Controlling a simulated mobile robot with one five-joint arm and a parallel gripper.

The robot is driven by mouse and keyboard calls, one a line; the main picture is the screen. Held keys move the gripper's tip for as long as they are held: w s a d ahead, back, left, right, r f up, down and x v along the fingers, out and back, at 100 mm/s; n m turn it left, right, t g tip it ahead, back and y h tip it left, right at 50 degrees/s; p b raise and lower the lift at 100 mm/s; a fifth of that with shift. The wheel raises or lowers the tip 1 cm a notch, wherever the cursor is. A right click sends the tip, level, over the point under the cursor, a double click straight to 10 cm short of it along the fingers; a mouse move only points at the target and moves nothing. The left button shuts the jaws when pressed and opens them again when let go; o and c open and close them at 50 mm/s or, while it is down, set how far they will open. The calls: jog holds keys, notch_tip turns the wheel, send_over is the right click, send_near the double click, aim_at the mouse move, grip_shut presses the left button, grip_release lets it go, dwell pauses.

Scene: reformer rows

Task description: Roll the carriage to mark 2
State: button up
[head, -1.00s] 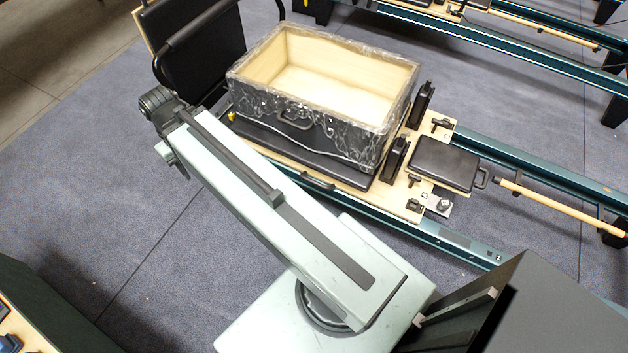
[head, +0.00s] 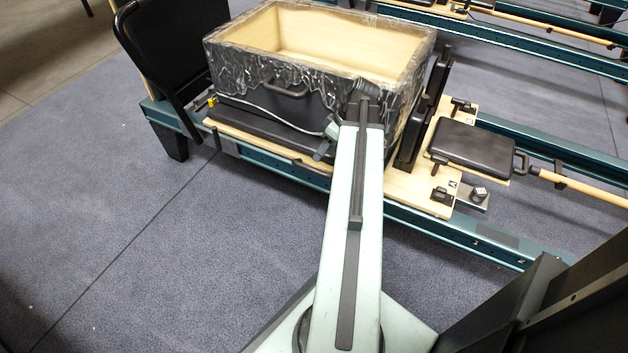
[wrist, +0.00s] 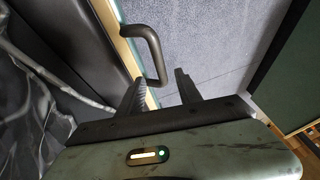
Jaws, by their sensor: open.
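The carriage has a black pad (head: 268,124) with a pale wooden edge (head: 240,137) and sits on a teal rail (head: 420,222). A black handle (head: 312,167) is fixed on its near side. In the wrist view, this bent handle (wrist: 153,45) rises from the wooden edge (wrist: 112,35). My gripper (wrist: 160,78) is open, and the handle's lower end appears between its two fingertips. I cannot tell whether they touch. In the head view, my arm's end mostly hides the gripper beside the carriage's near side. I cannot make out mark 2.
A wooden box (head: 320,45) wrapped in clear film and dark sheeting stands on the carriage. A black padded board (head: 165,50) is at the left end. A black footplate (head: 472,147) and wooden bar (head: 585,187) lie to the right. Grey carpet (head: 150,250) is clear in front.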

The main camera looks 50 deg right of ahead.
aim_at(313, 168)
jog(key=b+x, duration=0.7)
jog(key=shift+f, duration=0.4)
jog(key=shift+w+r, duration=0.1)
grip_shut()
dwell(1.0)
